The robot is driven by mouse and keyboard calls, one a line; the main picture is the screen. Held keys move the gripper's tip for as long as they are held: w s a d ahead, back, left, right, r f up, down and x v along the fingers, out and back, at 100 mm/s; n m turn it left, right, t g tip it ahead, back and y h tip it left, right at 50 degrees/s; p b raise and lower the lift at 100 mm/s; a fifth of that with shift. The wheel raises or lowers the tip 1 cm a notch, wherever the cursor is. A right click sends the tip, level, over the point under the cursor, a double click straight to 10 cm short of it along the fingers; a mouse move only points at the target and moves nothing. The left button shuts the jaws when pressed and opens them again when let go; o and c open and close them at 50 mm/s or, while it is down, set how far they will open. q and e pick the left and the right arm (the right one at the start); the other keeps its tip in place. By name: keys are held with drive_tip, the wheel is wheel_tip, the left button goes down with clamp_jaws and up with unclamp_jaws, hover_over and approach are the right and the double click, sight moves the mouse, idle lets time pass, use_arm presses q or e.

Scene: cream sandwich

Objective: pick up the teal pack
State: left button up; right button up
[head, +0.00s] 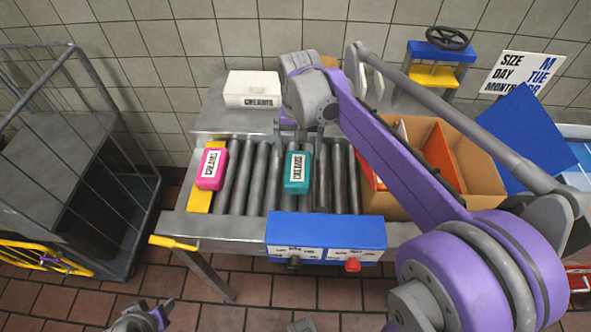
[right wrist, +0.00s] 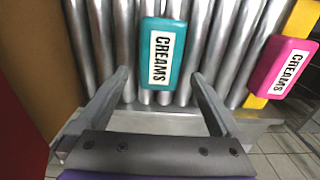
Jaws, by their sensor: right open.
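The teal pack (head: 298,173) with a white CREAMS label lies on the metal roller conveyor, right of the pink pack (head: 211,168). My right gripper (head: 311,142) is at the back edge of the rollers, just beyond the teal pack; the arm partly hides it. In the right wrist view the open fingers (right wrist: 158,76) point toward the teal pack (right wrist: 168,53), which shows between and ahead of the fingertips. Nothing is held in them. The pink pack (right wrist: 281,66) is off to the right there. My left gripper (head: 142,318) is at the bottom left edge, low over the floor, partly cut off.
A white CREAMS box (head: 252,88) stands on the ledge behind the rollers. A cardboard box (head: 478,165) with orange dividers stands right of them. A blue control panel (head: 326,230) is on the front edge. A wire cage trolley (head: 75,165) is at left.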

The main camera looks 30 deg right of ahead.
sight(298, 165)
drive_tip(key=f, duration=0.7)
drive_tip(key=shift+w+d+f, duration=0.1)
drive_tip(key=shift+w, duration=0.15)
drive_tip(key=c, duration=1.2)
